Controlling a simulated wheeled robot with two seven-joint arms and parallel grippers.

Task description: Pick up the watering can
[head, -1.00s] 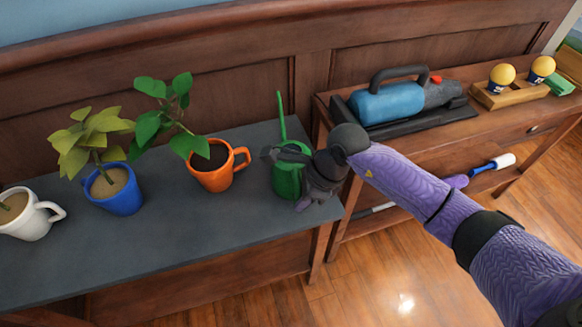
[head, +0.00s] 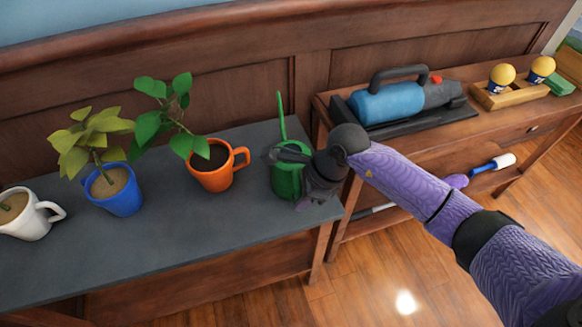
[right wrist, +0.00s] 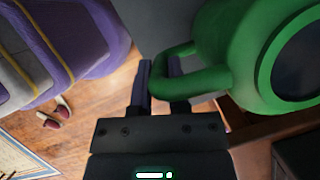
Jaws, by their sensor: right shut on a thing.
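The green watering can (head: 287,180) stands upright at the right end of the grey shelf top, its thin spout (head: 281,115) pointing up toward the back. My right gripper (head: 292,158) is at the can's right side and partly hides it. In the right wrist view the can's body (right wrist: 262,50) fills the upper right. Its looped handle (right wrist: 190,83) lies between the fingers of my right gripper (right wrist: 163,85), which is shut on it. My left gripper is not in view.
An orange mug (head: 214,178) with a plant stands just left of the can. A blue mug (head: 118,198) and a white mug (head: 32,222) are further left. A blue handheld vacuum (head: 390,102) lies on the brown table (head: 420,140) at right.

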